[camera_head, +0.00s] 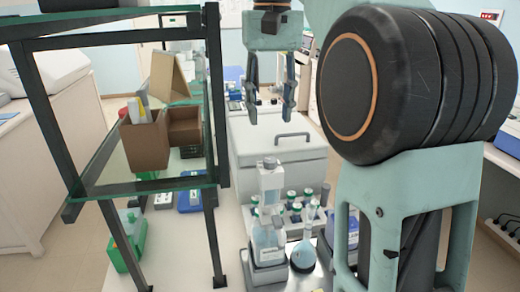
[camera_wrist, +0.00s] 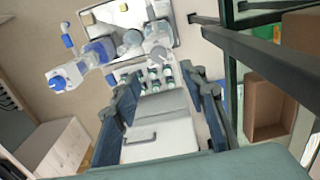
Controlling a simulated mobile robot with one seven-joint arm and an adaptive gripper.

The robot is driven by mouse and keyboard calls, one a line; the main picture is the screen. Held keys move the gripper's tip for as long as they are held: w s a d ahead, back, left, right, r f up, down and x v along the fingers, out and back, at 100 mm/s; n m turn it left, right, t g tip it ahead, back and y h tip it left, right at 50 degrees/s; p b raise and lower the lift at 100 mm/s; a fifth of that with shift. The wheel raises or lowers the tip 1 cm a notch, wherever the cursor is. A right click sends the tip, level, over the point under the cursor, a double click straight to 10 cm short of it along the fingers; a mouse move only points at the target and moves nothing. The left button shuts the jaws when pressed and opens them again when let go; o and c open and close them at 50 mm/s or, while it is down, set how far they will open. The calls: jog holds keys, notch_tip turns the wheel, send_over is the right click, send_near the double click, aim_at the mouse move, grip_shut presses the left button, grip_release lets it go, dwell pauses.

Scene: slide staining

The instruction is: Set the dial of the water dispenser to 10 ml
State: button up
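The likely water dispenser (camera_head: 270,182) is an upright white unit on a clear bottle, standing on a tray on the bench at the lower middle of the head view. Its dial and setting are too small to read.
A flask (camera_head: 304,254) stands right of the dispenser, with several green-capped bottles (camera_head: 294,204) behind. A white box with a handle (camera_head: 290,142) lies beyond. A dark-framed glass shelf (camera_head: 140,186) with brown boxes (camera_head: 146,146) rises at left, close to the arm.

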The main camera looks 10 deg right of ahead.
aim_at(270, 160)
notch_tip(270, 160, down, 10)
jog(key=shift+s+d+f+b, duration=0.1)
jog(key=shift+f+b, duration=0.1)
jog(key=shift+b, duration=0.7)
jog(key=shift+c, duration=0.4)
grip_shut()
